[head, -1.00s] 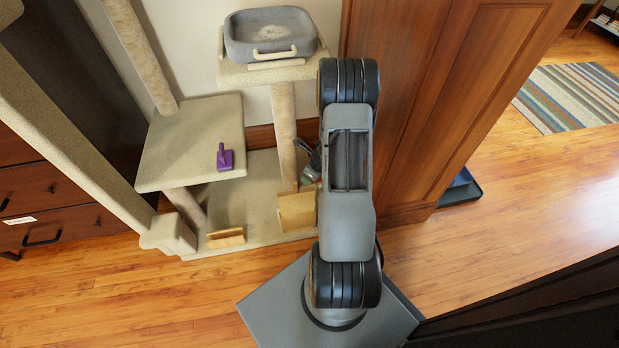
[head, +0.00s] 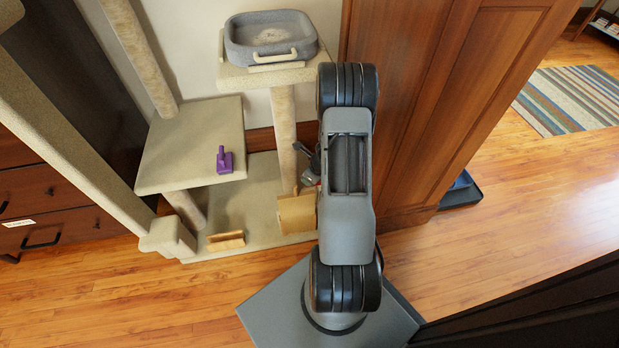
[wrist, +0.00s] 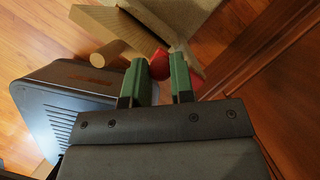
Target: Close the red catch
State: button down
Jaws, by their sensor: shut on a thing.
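The red catch (wrist: 160,65) shows in the wrist view as a small red piece between my gripper's two green fingers (wrist: 160,78). My gripper is shut on it. The fingers hide part of the catch, and its exact position cannot be told. In the head view my arm hides most of my gripper.
The cat tree carries a grey bed (head: 270,38) on top and a purple brush (head: 224,160) on its middle platform (head: 190,150). A small wooden piece (head: 226,240) lies on its base. A wooden panel (head: 420,100) stands close right. Floor is open at front left.

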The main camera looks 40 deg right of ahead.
jog(key=shift+s, duration=0.1)
jog(key=n+p, duration=0.1)
jog(key=n, duration=0.1)
jog(key=s+n+y, duration=0.1)
jog(key=shift+s+a+r+n+g+p, duration=0.1)
jog(key=shift+s+a+n+g+p, duration=0.1)
jog(key=shift+n+g+p, duration=0.2)
jog(key=shift+s+d+n+g+y+p, duration=0.1)
jog(key=shift+s+n+g+y+p, duration=0.25)
jog(key=shift+n, duration=0.6)
jog(key=shift+s+d+n+g+y+p, duration=0.1)
jog(key=shift+s+n+g+y+p, duration=0.2)
jog(key=shift+n, duration=0.65)
jog(key=shift+s, duration=0.1)
jog(key=c, duration=1)
grip_release()
